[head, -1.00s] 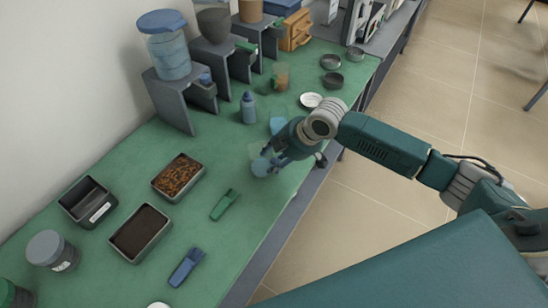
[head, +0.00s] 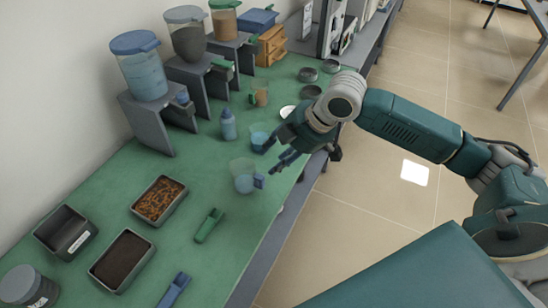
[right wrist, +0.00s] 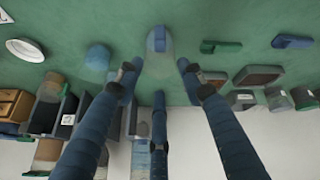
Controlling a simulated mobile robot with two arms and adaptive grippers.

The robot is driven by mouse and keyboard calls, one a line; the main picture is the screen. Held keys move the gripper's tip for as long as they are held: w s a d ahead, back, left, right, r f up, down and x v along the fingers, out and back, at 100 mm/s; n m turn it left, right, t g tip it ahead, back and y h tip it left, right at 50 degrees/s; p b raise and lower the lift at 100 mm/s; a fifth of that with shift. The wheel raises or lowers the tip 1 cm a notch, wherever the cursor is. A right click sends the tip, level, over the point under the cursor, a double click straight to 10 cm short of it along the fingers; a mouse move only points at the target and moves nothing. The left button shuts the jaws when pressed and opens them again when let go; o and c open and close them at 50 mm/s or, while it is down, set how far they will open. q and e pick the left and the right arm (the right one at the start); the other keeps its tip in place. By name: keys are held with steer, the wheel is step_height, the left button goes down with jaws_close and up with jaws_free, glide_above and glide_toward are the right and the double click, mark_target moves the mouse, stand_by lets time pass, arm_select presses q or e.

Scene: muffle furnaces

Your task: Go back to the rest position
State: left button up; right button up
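My right gripper (head: 279,158) hangs over the front part of the green bench (head: 165,228), with its arm coming in from the right. Its fingers are spread and hold nothing. A clear cup with a blue handle and blue contents (head: 243,176) stands upright on the bench, just left of the fingertips and apart from them. In the right wrist view the open fingers (right wrist: 158,80) show with the cup (right wrist: 158,43) beyond, in the gap between their tips. My left gripper is not in view.
A second blue cup (head: 259,137) stands close behind the right gripper. A blue bottle (head: 228,124), a green scoop (head: 209,225) and filled trays (head: 123,259) are on the bench. Dispensers (head: 141,68) line the wall. The floor on the right is open.

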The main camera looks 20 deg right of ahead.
steer(key=s+a+f+m, duration=0.1)
steer(key=s+a+f, duration=0.4)
steer(key=s+a+f+m, duration=0.2)
steer(key=s+a+f, duration=0.3)
steer(key=s+d+f+m+h, duration=0.1)
steer(key=s+d+f+m, duration=0.15)
steer(key=s, duration=0.25)
steer(key=s+d+f+m+g+h, duration=0.1)
steer(key=s+d+f+m, duration=0.15)
steer(key=s, duration=0.25)
steer(key=s+d+f+m+h, duration=0.1)
steer(key=s+d+m+h, duration=0.1)
steer(key=s+d+m, duration=0.15)
step_height(320, 180, down, 26)
steer(key=s+g, duration=0.1)
steer(key=s, duration=0.2)
steer(key=s+d+f+g, duration=0.1)
steer(key=s+d+f, duration=0.1)
steer(key=s+f, duration=1.4)
steer(key=shift+s+f+g+b, duration=0.3)
steer(key=shift+s+b, duration=0.05)
steer(key=shift+s, duration=0.15)
